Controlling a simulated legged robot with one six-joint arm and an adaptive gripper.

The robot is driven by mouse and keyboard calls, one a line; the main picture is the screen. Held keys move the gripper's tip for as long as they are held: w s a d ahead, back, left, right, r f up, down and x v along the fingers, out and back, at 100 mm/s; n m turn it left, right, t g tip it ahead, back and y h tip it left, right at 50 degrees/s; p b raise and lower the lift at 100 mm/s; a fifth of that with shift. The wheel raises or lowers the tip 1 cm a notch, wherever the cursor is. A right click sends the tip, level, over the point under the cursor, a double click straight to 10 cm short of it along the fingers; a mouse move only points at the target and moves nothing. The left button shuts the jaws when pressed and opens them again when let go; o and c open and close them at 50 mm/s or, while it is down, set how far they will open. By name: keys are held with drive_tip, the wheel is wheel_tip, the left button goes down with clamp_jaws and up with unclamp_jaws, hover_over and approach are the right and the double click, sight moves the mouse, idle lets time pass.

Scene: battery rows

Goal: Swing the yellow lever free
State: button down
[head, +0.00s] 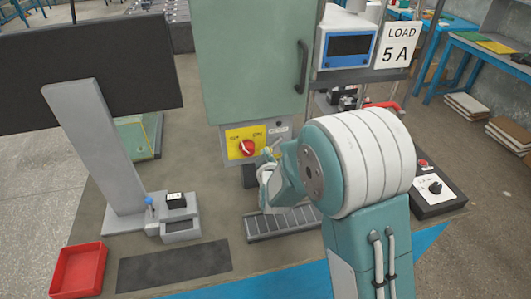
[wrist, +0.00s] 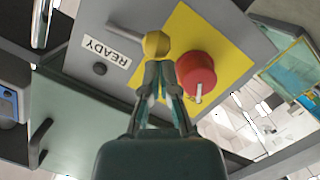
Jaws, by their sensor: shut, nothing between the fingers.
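The yellow lever (wrist: 156,45) shows in the wrist view as a yellow ball on a grey rod that runs to the upper left across a grey panel. My gripper (wrist: 158,66) is shut and empty, its fingertips right at the lower edge of the ball. I cannot tell whether they touch it. In the head view my gripper (head: 268,168) is in front of the panel, right of the red knob, and my arm hides much of it. The lever is hard to make out there.
A red rotary knob (wrist: 196,72) on a yellow plate sits close right of the fingers. A READY label (wrist: 105,52) and a black button (wrist: 99,69) are to the left. The green cabinet (head: 248,60) rises above the panel. A red tray (head: 79,270) stands front left.

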drive_tip(key=shift+f+n, duration=0.25)
drive_tip(key=shift+n, duration=0.05)
drive_tip(key=d+f+n, duration=0.1)
drive_tip(key=n, duration=0.2)
drive_tip(key=d+f+n+t+h, duration=0.1)
drive_tip(key=f+n, duration=0.1)
drive_tip(key=n, duration=0.2)
drive_tip(key=w+d+f+n+t, duration=0.1)
drive_tip(key=f+n, duration=0.1)
drive_tip(key=n, duration=0.1)
drive_tip(key=shift+d, duration=0.1)
idle(0.4)
